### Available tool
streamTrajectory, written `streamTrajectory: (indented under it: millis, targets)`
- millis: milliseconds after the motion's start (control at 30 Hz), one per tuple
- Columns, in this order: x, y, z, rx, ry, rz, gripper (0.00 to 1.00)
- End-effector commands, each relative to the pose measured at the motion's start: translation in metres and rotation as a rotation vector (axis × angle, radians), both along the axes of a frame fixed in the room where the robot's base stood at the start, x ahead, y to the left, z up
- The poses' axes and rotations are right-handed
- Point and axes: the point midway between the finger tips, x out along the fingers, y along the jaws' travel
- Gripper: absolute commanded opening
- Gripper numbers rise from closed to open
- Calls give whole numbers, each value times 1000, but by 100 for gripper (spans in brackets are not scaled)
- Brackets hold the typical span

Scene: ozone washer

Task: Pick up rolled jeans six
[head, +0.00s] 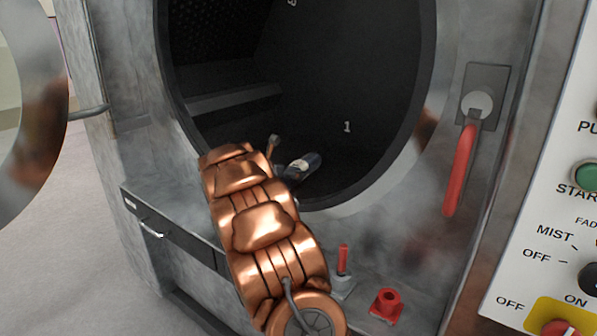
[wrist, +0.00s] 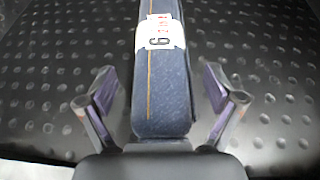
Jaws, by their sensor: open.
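The rolled jeans six (wrist: 163,95) are dark blue with an orange seam and a white label reading 6. In the wrist view they lie on the dark dimpled drum floor, their near end between the two fingers of my gripper (wrist: 163,108). The fingers are open, with a gap on each side of the roll. My arm hides part of the drum floor and most of the gripper there.
The round drum opening (head: 427,75) surrounds my arm. A raised ledge (head: 235,98) runs inside the drum at left. The open door (head: 50,130) stands at far left. A red handle (head: 460,170), a red valve (head: 386,304) and a control panel (head: 545,220) are at right.

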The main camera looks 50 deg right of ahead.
Motion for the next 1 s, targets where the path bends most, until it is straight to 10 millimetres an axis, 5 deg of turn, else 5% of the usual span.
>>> streamTrajectory:
  millis: [200,467,1000]
  targets:
    - [3,-21,-8,0,-1,-2,92]
    - [4,-23,-8,0,-3,-1,91]
    - [3,-22,-8,0,-2,-1,34]
